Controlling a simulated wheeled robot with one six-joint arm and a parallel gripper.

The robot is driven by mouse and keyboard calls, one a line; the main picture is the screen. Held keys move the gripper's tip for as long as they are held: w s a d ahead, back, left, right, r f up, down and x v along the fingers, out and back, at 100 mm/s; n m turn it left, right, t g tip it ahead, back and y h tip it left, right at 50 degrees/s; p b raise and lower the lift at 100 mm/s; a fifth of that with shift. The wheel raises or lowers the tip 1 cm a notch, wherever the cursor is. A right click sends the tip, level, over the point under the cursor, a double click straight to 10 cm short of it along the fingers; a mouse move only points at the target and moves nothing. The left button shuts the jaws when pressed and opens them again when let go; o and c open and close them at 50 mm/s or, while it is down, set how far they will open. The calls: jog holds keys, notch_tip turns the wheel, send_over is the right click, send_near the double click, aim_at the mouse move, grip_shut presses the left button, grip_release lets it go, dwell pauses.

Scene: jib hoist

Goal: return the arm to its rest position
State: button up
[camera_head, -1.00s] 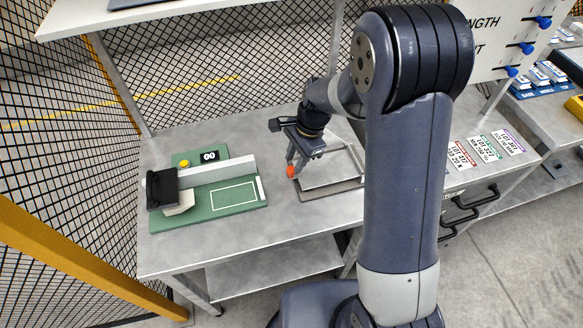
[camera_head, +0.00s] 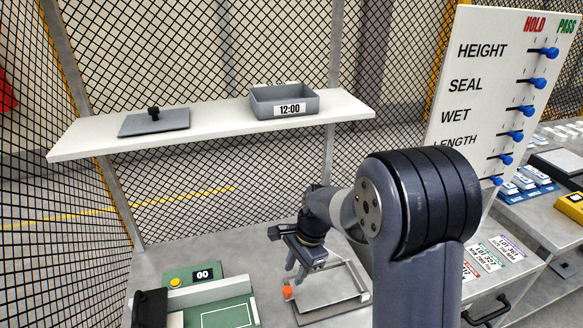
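My gripper (camera_head: 305,268) hangs over the table, above the left part of a shallow grey tray (camera_head: 338,307), with its fingers pointing down. The fingers look apart, with nothing seen between them. A small orange piece (camera_head: 288,291) is at the tray's left edge, just below and left of the fingertips; I cannot tell whether they touch it. My arm reaches in from the lower right and is bent, and its large joint hides part of the table behind it.
A green board (camera_head: 222,314) with a display reading 00 stands at left. A slider panel (camera_head: 490,95) and label cards (camera_head: 487,258) are at right. Mesh fencing stands behind.

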aim_at(288, 289)
jog(key=p+x, duration=0.1)
jog(key=x, duration=0.7)
jog(key=shift+a+f, duration=0.15)
jog(key=shift+f, duration=0.1)
jog(key=shift+p+v, duration=0.45)
jog(key=shift+v, duration=0.3)
jog(key=shift+f, duration=0.15)
